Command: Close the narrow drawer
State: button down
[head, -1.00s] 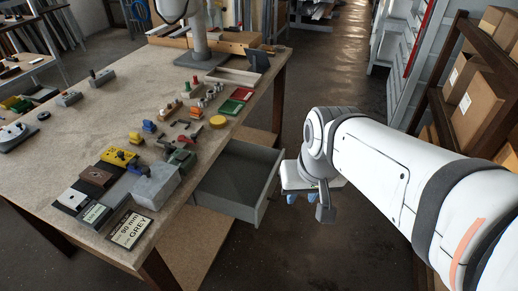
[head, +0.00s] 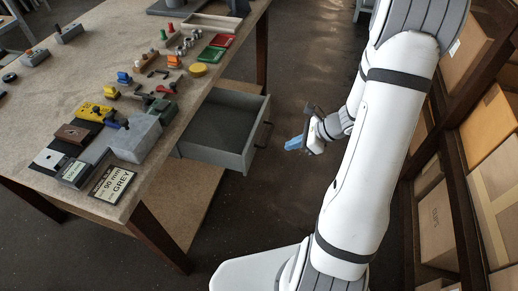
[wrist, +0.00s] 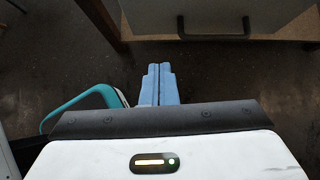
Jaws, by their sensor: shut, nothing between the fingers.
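The grey drawer (head: 222,130) stands pulled out from under the right side of the workbench, and its inside looks empty. Its front panel with a dark bar handle (head: 264,135) faces my gripper. My gripper (head: 292,144) is to the right of the drawer front, apart from it, with its blue fingers pointing at it. In the wrist view the blue fingers (wrist: 159,69) are together and empty. The drawer front (wrist: 285,24) and handle (wrist: 213,32) show beyond them at the top, a little to the right.
The workbench (head: 60,160) holds a grey block, small parts and label plates near the drawer side. A shelf with cardboard boxes (head: 497,190) stands at the right, close to my arm. Dark open floor (head: 300,75) lies between bench and shelf.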

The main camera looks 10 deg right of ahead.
send_near(252, 154)
notch_tip(252, 154, down, 4)
jog(key=a, duration=0.2)
jog(key=shift+w+a+m+p, duration=0.35)
jog(key=shift+w+a+m, duration=0.05)
jog(key=shift+w+a, duration=0.45)
